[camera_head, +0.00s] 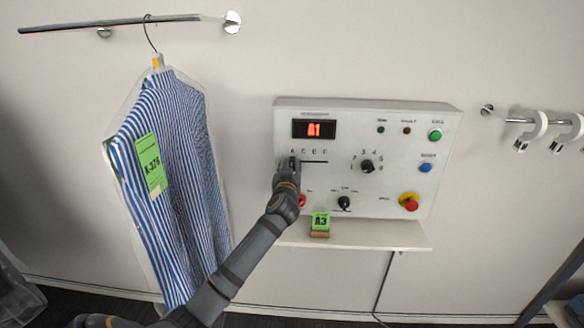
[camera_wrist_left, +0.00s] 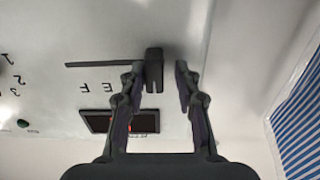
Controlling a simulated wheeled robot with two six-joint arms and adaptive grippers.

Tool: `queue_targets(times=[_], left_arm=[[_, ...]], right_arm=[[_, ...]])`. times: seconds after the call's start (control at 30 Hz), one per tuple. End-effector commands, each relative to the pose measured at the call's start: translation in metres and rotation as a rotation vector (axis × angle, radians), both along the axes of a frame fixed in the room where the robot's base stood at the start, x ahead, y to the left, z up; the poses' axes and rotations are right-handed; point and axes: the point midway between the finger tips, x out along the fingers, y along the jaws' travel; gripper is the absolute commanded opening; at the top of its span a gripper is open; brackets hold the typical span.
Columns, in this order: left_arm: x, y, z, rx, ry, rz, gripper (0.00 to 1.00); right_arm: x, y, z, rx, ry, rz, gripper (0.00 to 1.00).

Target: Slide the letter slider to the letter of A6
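The letter slider's dark knob (camera_wrist_left: 153,66) is at the A end of its slot (camera_wrist_left: 100,64). In the head view the slot (camera_head: 315,161) runs right from there under the letters. The display (camera_head: 314,129) reads A1. My left gripper (camera_head: 289,165) is at the knob and covers much of it in the head view. In the wrist view my left gripper (camera_wrist_left: 160,70) is open, with one finger on each side of the knob. One finger is close to or touching the knob; a gap shows at the other. My right gripper is not in view.
The white control panel (camera_head: 440,150) also carries a number dial (camera_head: 367,166), another knob (camera_head: 344,203) and a red emergency button (camera_head: 409,201). A green A3 tag (camera_head: 320,221) stands on the shelf (camera_head: 375,235) below. A bagged striped shirt (camera_head: 190,180) hangs at left.

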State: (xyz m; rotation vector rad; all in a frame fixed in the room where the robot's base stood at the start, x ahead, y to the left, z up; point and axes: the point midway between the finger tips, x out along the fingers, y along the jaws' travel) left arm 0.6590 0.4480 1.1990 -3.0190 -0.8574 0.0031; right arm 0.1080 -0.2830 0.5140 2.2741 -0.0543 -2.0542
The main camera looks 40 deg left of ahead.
Motion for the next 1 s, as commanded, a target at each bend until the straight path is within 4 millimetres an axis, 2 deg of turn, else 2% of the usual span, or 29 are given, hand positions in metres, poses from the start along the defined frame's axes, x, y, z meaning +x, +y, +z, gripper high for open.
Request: queue_targets(times=[0.37, 0.47, 0.8, 1.0], left_arm=[[-0.003, -0.003, 0.0, -0.001, -0.002, -0.003, 0.41], [-0.015, -0.01, -0.001, 0.0, -0.001, -0.004, 0.41], [-0.083, -0.05, -0.001, -0.002, 0.0, -0.003, 0.41], [-0.102, -0.061, 0.0, -0.002, -0.001, -0.001, 0.41]], right_arm=[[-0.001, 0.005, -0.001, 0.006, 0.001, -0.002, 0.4], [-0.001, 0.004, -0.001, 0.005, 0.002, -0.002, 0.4], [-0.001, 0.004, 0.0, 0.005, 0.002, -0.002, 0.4], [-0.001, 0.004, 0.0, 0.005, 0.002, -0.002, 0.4]])
